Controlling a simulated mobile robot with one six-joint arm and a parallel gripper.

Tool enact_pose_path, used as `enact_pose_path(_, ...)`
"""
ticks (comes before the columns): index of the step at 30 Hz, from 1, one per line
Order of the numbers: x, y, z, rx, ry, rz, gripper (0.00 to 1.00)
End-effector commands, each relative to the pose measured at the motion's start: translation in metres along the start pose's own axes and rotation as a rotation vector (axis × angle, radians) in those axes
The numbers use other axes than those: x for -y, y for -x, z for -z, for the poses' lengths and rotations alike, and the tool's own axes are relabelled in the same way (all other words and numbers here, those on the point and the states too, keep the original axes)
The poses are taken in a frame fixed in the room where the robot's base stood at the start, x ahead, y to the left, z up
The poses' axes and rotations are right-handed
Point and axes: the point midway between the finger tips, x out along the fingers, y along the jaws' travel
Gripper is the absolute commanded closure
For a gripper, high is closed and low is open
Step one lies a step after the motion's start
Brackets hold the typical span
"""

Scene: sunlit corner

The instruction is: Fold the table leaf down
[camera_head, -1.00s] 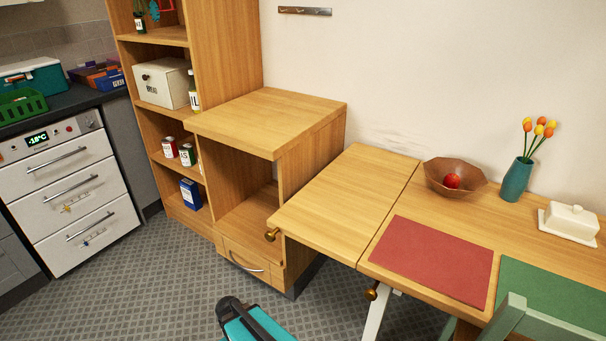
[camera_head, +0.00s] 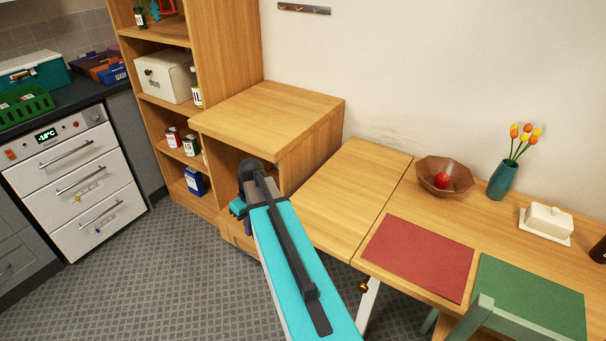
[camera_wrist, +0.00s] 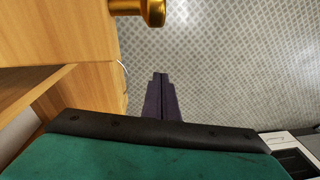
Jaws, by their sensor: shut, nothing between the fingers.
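The table leaf (camera_head: 350,185) is raised, level with the fixed tabletop (camera_head: 405,215) at its right. Its front left corner and the brass knob there are hidden behind my arm in the head view. In the wrist view a brass knob (camera_wrist: 148,10) shows at the top edge, beside wooden panels. My gripper (camera_wrist: 161,78) is shut and empty, its dark fingers below that knob in the picture and apart from it, over the floor. In the head view the fingers are mostly hidden by my arm. Another brass knob (camera_head: 365,286) sits under the table's front edge, by a white leg (camera_head: 369,305).
A wooden cabinet (camera_head: 265,105) stands close to the leaf's left. A red mat (camera_head: 420,258), a bowl (camera_head: 445,170), a vase (camera_head: 503,180) and a butter dish (camera_head: 546,222) are on the fixed top. A green chair (camera_head: 487,312) stands in front. Floor is clear at left.

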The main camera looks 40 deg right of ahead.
Motion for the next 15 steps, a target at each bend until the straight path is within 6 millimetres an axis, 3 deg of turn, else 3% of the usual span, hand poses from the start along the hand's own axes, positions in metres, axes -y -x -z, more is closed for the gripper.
enact_pose_path(1,-0.017,0.025,0.007,-0.02,0.003,-0.005,1.0)
enact_pose_path(6,-0.075,0.082,0.011,-0.069,0.037,-0.01,1.0)
enact_pose_path(15,-0.171,0.177,-0.01,-0.142,0.106,-0.031,1.0)
